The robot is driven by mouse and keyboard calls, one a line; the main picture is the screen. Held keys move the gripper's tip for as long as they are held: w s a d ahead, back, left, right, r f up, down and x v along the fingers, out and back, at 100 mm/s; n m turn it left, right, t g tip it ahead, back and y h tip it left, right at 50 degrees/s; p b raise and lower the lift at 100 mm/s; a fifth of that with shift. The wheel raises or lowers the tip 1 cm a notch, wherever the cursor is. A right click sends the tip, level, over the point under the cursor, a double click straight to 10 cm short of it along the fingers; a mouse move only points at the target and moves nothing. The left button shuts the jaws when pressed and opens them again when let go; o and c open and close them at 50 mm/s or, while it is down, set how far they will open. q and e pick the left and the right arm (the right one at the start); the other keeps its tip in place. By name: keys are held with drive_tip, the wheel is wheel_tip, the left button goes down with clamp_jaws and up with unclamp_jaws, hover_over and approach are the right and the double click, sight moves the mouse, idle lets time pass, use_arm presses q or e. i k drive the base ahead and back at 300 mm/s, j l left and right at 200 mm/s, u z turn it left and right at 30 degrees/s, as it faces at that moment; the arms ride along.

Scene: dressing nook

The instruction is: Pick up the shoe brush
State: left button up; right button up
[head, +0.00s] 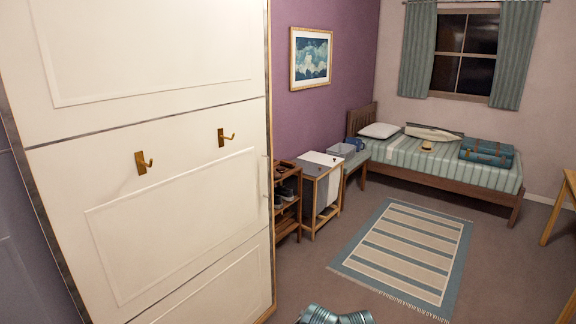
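I cannot make out a shoe brush for certain in the head view. A small tan object (427,145) lies on the striped bed (400,155), too small to identify. A wooden shoe rack (287,205) with dark shoes (285,192) on it stands just past the white door, partly hidden by it. Neither of my grippers can be made out in the view.
A large white door panel (170,215) with two brass hooks fills the left side. A grey and white hamper (322,190) stands by the rack. A teal case (487,152) lies on the bed. A striped rug (405,250) covers open floor. Wooden furniture (562,205) edges the right.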

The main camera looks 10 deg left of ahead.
sight(290, 164)
drive_tip(key=i+l, duration=0.15)
drive_tip(key=i, duration=3.8)
drive_tip(key=i+u, duration=0.25)
drive_tip(key=i, duration=0.15)
drive_tip(key=i+l+u, duration=0.1)
drive_tip(key=i+u, duration=0.15)
drive_tip(key=i, duration=0.2)
drive_tip(key=i+l+u, duration=0.25)
drive_tip(key=i, duration=0.15)
drive_tip(key=i+l+u, duration=0.15)
drive_tip(key=i+u, duration=0.15)
drive_tip(key=i, duration=0.1)
